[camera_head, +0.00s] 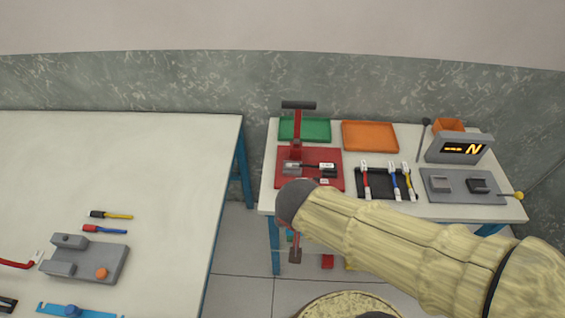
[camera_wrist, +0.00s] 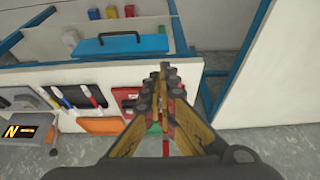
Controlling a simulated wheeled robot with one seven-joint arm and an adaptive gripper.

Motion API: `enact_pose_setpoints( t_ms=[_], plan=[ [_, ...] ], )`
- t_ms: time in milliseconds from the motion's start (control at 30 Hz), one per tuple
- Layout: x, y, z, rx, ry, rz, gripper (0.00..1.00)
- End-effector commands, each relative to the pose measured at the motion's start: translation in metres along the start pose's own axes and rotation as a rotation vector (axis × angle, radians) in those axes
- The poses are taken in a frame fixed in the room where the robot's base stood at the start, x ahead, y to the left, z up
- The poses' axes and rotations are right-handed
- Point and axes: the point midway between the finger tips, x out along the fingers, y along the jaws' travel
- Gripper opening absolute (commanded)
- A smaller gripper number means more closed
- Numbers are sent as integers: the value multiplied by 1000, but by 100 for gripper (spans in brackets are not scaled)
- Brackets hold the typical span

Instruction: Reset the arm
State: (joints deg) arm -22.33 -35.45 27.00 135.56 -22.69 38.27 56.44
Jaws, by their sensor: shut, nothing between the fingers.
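My arm (camera_head: 390,235) reaches in from the lower right of the head view. Its rounded dark joint (camera_head: 297,201) is in front of the near left corner of the right-hand table. My gripper (camera_wrist: 164,70) shows in the wrist view with its fingers together and nothing between them. It is seen against the table's edge, close to the red fixture.
The right-hand table also holds a green tray (camera_head: 312,137), an orange tray (camera_head: 370,147), a black rack (camera_head: 374,193) with several cables, a grey plate (camera_head: 458,199) and a display unit (camera_head: 460,150) reading N. The left table (camera_head: 170,160) holds a grey fixture (camera_head: 112,263) and cables. A gap separates the tables.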

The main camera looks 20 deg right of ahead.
Motion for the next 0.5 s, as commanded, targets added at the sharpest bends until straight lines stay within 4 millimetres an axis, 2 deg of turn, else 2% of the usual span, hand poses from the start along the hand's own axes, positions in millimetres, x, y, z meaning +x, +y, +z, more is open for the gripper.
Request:
enact_pose_setpoints(
  t_ms=[267, 400, 500],
  plan=[
    [0, 1, 0, -56, -3, 3, 0],
    [0, 6, 14, -222, -48, 15, 0],
    [-13, 7, 20, -350, -76, -6, 0]
  ],
)
